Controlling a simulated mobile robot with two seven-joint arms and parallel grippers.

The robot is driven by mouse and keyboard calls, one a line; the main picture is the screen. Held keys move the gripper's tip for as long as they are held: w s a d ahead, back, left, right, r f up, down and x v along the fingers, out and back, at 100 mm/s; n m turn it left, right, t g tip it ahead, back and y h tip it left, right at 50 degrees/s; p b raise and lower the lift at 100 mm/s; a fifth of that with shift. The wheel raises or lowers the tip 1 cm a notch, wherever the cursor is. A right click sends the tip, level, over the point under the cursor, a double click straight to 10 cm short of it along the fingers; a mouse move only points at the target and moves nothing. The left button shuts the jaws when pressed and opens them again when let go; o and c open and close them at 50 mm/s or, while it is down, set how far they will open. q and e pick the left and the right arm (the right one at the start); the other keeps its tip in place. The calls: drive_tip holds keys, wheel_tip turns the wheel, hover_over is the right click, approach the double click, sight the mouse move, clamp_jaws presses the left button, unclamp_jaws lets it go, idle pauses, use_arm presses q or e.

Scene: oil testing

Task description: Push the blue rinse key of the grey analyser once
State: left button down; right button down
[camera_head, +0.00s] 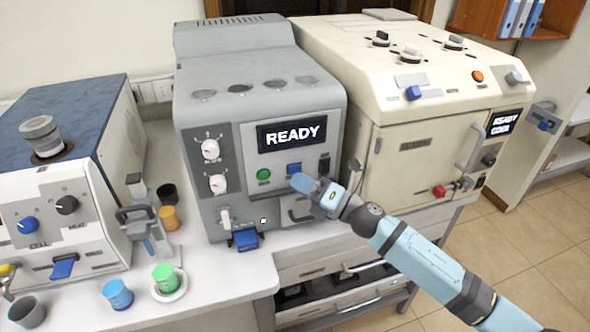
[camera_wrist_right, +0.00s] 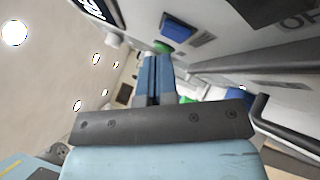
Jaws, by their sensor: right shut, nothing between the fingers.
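The grey analyser (camera_head: 255,95) stands in the middle of the bench, its display reading READY. Its blue rinse key (camera_head: 294,169) sits on the front panel below the display, right of a round green button (camera_head: 264,175). My right gripper (camera_head: 302,182) is shut and empty, its blue fingertips just below and in front of the blue key. In the right wrist view the shut fingers (camera_wrist_right: 152,78) point toward the panel, and the blue key (camera_wrist_right: 176,27) shows beyond and right of the tips. A gap appears between them. My left gripper is in neither view.
A cream machine (camera_head: 410,100) stands right of the analyser, and a white and blue machine (camera_head: 60,180) stands left. A blue cup (camera_head: 118,294) and a green cup (camera_head: 165,278) sit at the bench front. A blue tab (camera_head: 246,239) juts from the analyser's lower front.

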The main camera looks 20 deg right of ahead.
drive_tip(key=shift+w, duration=0.35)
drive_tip(key=shift+w, duration=0.4)
idle(0.7)
drive_tip(key=shift+s, duration=0.85)
drive_tip(key=shift+s+d, duration=0.1)
drive_tip(key=shift+s, duration=2.4)
